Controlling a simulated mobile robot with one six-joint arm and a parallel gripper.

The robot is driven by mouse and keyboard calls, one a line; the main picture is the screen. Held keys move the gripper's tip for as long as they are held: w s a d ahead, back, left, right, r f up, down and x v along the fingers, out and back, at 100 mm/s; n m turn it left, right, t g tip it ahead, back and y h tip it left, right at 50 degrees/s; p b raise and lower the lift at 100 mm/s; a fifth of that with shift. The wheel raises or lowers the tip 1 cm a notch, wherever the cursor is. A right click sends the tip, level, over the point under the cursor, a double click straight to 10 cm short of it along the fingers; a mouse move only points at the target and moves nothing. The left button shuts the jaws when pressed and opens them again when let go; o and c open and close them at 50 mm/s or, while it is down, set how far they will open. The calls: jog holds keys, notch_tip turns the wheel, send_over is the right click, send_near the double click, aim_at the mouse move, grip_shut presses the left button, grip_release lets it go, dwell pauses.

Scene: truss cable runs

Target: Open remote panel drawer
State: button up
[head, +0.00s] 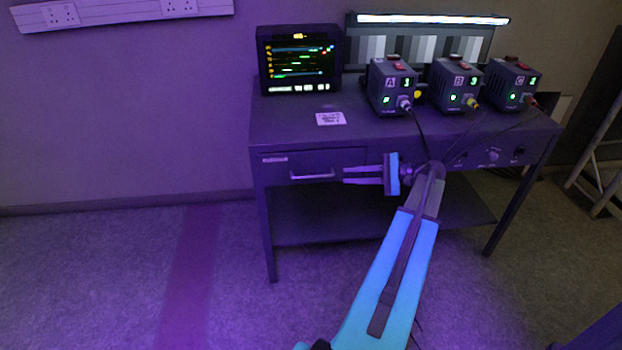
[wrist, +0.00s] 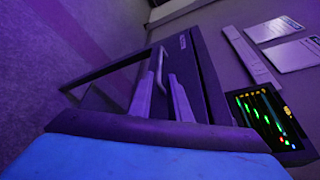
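The desk drawer (head: 275,166) is at the left of the desk front, and its face looks flush with the desk. Its pale bar handle (head: 312,177) runs across the drawer face. My gripper (head: 345,174) is just right of the handle, with its fingers pointing left. In the wrist view, my gripper (wrist: 160,95) has its two fingers apart, with a gap between them. The handle (wrist: 159,66) shows just beyond the fingertips, in line with that gap. I cannot tell whether a finger touches it.
The desk (head: 400,137) carries a monitor (head: 299,62), a paper label (head: 331,119) and three boxes marked A (head: 391,88), B (head: 456,85) and C (head: 513,84) with cables. A lower shelf (head: 330,213) lies underneath. The floor (head: 120,270) in front at left is clear.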

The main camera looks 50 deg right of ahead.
aim_at(317, 177)
jog(key=shift+w, duration=0.1)
jog(key=shift+b+x, duration=0.35)
jog(key=shift+x, duration=6.5)
jog(key=shift+f, duration=0.1)
grip_shut()
